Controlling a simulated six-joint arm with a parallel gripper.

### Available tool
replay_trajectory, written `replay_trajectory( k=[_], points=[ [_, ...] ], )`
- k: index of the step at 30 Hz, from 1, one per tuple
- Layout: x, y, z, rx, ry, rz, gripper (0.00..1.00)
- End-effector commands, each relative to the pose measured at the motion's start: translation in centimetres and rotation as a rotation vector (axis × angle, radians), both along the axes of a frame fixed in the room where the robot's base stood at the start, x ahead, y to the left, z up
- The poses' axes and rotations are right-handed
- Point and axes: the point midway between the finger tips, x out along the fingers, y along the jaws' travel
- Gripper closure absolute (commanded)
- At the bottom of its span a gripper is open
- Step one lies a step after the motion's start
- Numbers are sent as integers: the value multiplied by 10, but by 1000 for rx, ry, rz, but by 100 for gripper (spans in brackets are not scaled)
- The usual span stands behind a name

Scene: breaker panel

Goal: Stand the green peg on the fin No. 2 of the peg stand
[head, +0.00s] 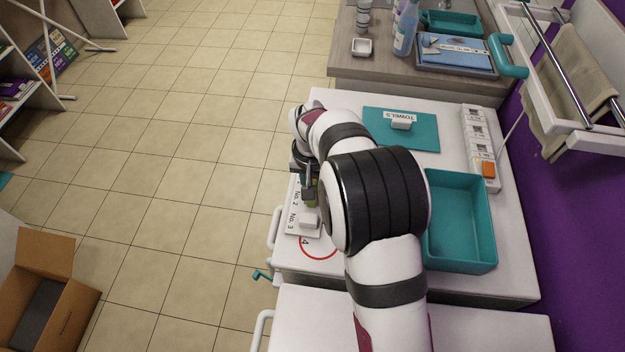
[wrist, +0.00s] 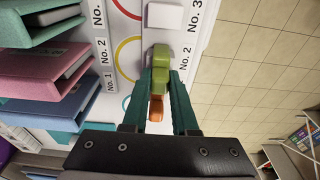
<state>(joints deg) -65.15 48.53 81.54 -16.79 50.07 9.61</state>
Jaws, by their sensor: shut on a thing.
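The green peg (wrist: 161,76) is between the teal fingers of my gripper (wrist: 160,82) in the wrist view, and the fingers are shut on it. A bit of the peg also shows in the head view (head: 310,200), below my gripper (head: 308,188). The peg is beside the No. 2 label of the white peg stand (head: 301,232). Whether it touches fin No. 2 cannot be told, as the peg and fingers hide that fin. A bare white block (wrist: 165,15) stands by the No. 3 label. An orange piece (wrist: 155,110) shows between the fingers, nearer my gripper's base.
Teal, pink and blue upright pieces (wrist: 40,60) stand left of the stand in the wrist view, beside another numbered strip (wrist: 104,48). A teal tray (head: 460,262), a teal mat (head: 425,141) and a white switch block (head: 480,150) are right of my arm. Tiled floor lies left.

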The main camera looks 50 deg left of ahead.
Motion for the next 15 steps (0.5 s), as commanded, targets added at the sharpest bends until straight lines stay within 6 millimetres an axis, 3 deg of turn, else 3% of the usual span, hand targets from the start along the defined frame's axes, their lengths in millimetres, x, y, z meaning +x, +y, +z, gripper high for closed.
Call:
replay_trajectory(
  k=[4, 5, 10, 15],
  points=[
    [0, 0, -3, -1, 1, 0, 100],
    [0, 0, -3, 0, 0, 0, 72],
    [0, 0, -3, 0, 0, 0, 41],
    [0, 0, -3, 0, 0, 0, 39]
  ],
)
